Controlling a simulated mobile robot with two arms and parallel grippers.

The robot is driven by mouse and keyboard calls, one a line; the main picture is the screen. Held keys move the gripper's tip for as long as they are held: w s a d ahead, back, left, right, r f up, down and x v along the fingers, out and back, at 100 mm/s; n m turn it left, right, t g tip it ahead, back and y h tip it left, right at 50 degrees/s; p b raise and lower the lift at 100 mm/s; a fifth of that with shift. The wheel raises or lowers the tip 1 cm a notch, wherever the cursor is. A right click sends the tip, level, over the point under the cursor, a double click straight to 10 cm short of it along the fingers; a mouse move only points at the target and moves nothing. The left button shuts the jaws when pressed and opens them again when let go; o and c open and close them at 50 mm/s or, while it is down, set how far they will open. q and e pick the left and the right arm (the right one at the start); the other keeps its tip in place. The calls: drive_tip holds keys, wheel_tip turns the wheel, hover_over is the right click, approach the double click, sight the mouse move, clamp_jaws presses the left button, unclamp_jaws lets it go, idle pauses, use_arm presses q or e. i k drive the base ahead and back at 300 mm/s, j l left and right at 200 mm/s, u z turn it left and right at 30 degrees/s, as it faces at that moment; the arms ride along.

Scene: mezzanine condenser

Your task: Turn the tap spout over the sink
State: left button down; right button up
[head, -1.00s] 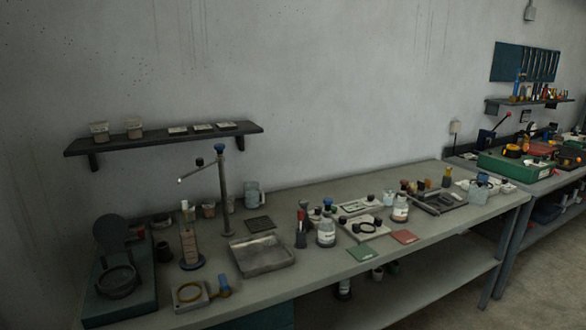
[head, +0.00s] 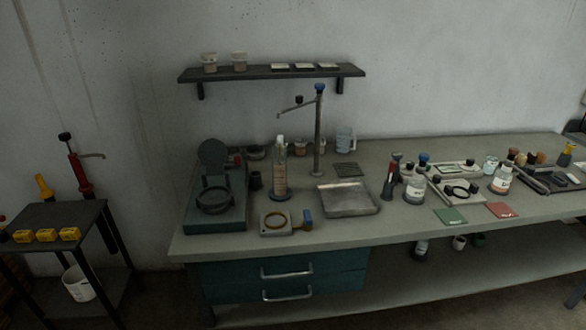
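A tall grey tap (head: 318,135) stands upright on the workbench, with a blue knob on top. Its thin spout (head: 298,105) points to the left and carries a small dark knob; its tip is left of the post, above the bench beside a glass cylinder (head: 280,170). A shallow grey metal sink tray (head: 348,200) lies in front and to the right of the post. The spout is not above it. Neither of my grippers is in view.
The workbench (head: 400,228) has teal drawers (head: 285,275) below. A dark press-like device (head: 213,195) stands at its left end. A wall shelf (head: 270,73) hangs behind the tap. A small black table (head: 50,220) is at the left. Bottles crowd the bench's right part.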

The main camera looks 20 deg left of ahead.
sight(299, 101)
drive_tip(key=i+j+u, duration=0.15)
drive_tip(key=i, duration=0.3)
drive_tip(key=i+j+u, duration=0.1)
drive_tip(key=i, duration=0.35)
drive_tip(key=j, duration=0.15)
